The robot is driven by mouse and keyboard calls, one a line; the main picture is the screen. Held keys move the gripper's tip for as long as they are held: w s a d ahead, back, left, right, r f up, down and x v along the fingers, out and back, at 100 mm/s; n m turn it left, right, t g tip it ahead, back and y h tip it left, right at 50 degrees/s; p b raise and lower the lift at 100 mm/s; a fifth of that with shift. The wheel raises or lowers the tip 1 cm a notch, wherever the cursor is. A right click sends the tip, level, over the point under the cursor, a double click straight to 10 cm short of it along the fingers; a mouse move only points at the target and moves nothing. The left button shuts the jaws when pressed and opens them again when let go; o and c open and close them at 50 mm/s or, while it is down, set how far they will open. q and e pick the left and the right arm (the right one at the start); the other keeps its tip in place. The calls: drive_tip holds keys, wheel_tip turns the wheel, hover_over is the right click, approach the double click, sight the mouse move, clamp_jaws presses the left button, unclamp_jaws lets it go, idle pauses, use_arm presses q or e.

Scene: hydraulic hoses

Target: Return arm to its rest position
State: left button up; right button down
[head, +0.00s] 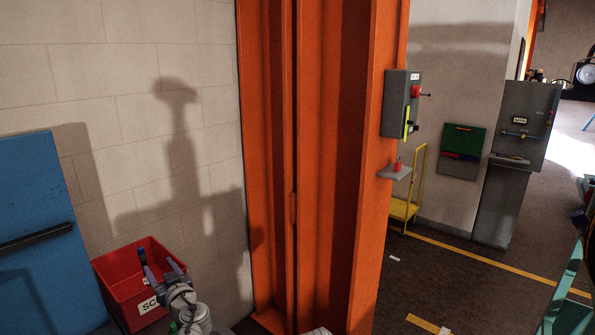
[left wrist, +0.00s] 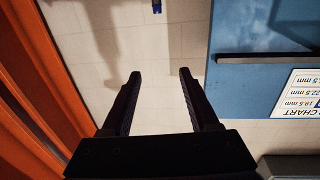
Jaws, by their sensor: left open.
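My left gripper (head: 160,268) is in front of and over a red bin (head: 120,278) in the head view, at the lower left. Its two fingers stand apart. In the left wrist view the left gripper (left wrist: 160,74) is open, with nothing between its fingers and the pale wall behind them. The bin has a white label, partly hidden by the gripper. My right gripper is not in view.
A blue cabinet (head: 48,205) stands left of the bin. An orange column (head: 335,150) rises to the right, carrying a grey control box (head: 401,103). A yellow cart (head: 403,208) and a grey console (head: 507,180) stand farther right. A small blue item (left wrist: 157,6) shows in the wrist view.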

use_arm(q)
drive_tip(key=s+d+f+m+g+h+b, duration=0.1)
drive_tip(key=s+d+f+g+h+b, duration=0.2)
drive_tip(key=f, duration=0.4)
drive_tip(key=s+d+f+m+g+b, duration=0.1)
drive_tip(key=s+d+f+m+g, duration=0.15)
drive_tip(key=d+f, duration=0.4)
drive_tip(key=s+d+f+m+g+h+b, duration=0.1)
drive_tip(key=s+d+f+g+h+b, duration=0.2)
drive_tip(key=f, duration=0.5)
drive_tip(key=s+d+f+m+g+h+b, duration=0.1)
drive_tip(key=s+d+f+m+g+h, duration=0.1)
drive_tip(key=s+d+f+m, duration=0.2)
drive_tip(key=s+d+f+m+g+h+b, duration=0.2)
drive_tip(key=s+d+f, duration=0.4)
drive_tip(key=s+d, duration=0.4)
drive_tip(key=d+m+g, duration=0.1)
drive_tip(key=d, duration=0.2)
drive_tip(key=shift+d+f+m+h, duration=0.2)
drive_tip(key=shift+d+m+h, duration=0.05)
drive_tip(key=shift+m+h, duration=0.15)
drive_tip(key=shift+s, duration=0.1)
